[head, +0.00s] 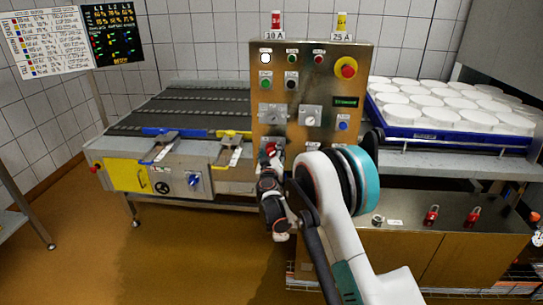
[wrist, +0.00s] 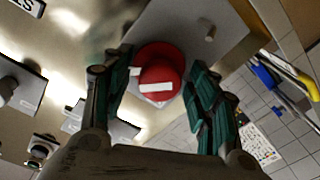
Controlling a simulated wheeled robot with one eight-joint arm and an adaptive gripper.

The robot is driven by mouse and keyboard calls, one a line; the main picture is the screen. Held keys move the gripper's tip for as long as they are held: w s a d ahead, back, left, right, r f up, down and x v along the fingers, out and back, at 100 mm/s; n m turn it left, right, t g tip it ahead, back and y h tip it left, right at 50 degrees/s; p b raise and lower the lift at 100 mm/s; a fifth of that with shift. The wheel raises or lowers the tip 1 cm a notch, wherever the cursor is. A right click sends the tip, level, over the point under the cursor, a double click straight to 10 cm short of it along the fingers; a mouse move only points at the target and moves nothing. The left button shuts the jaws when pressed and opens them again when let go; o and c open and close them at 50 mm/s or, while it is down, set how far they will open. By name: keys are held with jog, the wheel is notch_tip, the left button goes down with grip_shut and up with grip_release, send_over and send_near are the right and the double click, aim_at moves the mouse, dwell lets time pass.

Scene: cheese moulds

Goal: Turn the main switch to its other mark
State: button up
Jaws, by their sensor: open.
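The main switch is a round red knob (wrist: 160,72) with a white bar, set on a grey plate on the steel panel. In the head view, a little of its red (head: 271,149) shows at the panel's lower left, mostly hidden behind my gripper (head: 269,166). In the wrist view, my gripper (wrist: 161,66) is open, with one green-padded finger on each side of the knob. Whether the pads touch the knob, I cannot tell.
The steel control panel (head: 323,75) also carries a red-and-yellow emergency button (head: 346,68), several push buttons and grey rotary switches (head: 310,116). A conveyor (head: 180,108) stands left. A blue tray (head: 450,135) of white moulds stands right.

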jog(key=shift+r, duration=0.1)
jog(key=c, duration=1.1)
jog(key=shift+o, duration=0.2)
jog(key=shift+n, duration=0.3)
jog(key=n, duration=0.3)
jog(key=shift+n, duration=0.3)
jog(key=n, duration=0.4)
jog(key=shift+a, duration=0.1)
jog(key=n, duration=0.4)
jog(key=shift+n+h, duration=0.4)
jog(key=shift+n+g, duration=0.3)
jog(key=shift+n, duration=1.9)
